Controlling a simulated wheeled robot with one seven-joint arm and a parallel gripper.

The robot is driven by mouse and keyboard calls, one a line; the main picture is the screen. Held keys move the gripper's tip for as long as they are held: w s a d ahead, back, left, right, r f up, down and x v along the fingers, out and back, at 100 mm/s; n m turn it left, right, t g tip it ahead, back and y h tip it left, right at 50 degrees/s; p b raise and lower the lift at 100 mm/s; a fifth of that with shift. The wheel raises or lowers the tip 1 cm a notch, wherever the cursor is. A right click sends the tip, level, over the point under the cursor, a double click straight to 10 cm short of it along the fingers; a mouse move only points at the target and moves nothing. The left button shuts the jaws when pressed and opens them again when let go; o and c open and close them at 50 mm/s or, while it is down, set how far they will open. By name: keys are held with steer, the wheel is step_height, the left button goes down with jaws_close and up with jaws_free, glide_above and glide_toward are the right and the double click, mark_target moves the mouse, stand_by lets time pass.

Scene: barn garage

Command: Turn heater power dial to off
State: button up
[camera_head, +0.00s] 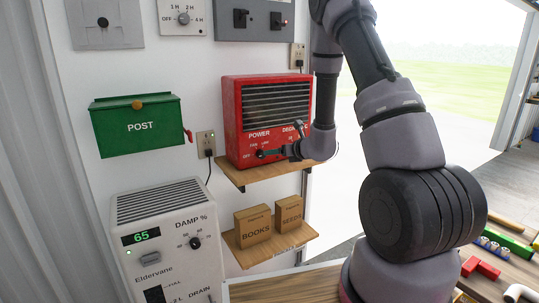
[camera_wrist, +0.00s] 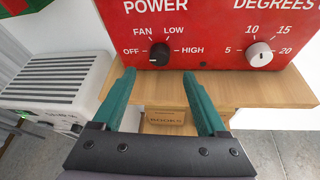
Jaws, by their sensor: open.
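The red heater (camera_head: 265,115) stands on a wooden shelf against the wall. Its black power dial (camera_wrist: 159,53) is on the lower front, with OFF at its left, FAN and LOW above, and HIGH at its right. The dial's exact pointing direction is too small to tell. My gripper (camera_wrist: 158,74) is open and empty. In the wrist view its two green fingers point toward the heater front, with the dial just beyond and between the tips. I see no contact. In the head view my gripper comes from the right and partly covers the heater's lower front.
A pale degrees dial (camera_wrist: 260,54) is right of the power dial. The wooden shelf (camera_wrist: 240,85) lies just below the heater front. A lower shelf holds two cardboard boxes (camera_head: 253,225). A white dehumidifier (camera_head: 165,240) and a green post box (camera_head: 140,125) are at the left.

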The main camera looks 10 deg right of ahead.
steer(key=v, duration=0.2)
steer(key=shift+s+d+r, duration=0.1)
steer(key=shift+s+r, duration=0.05)
steer(key=shift+s, duration=0.15)
steer(key=shift+r, duration=0.1)
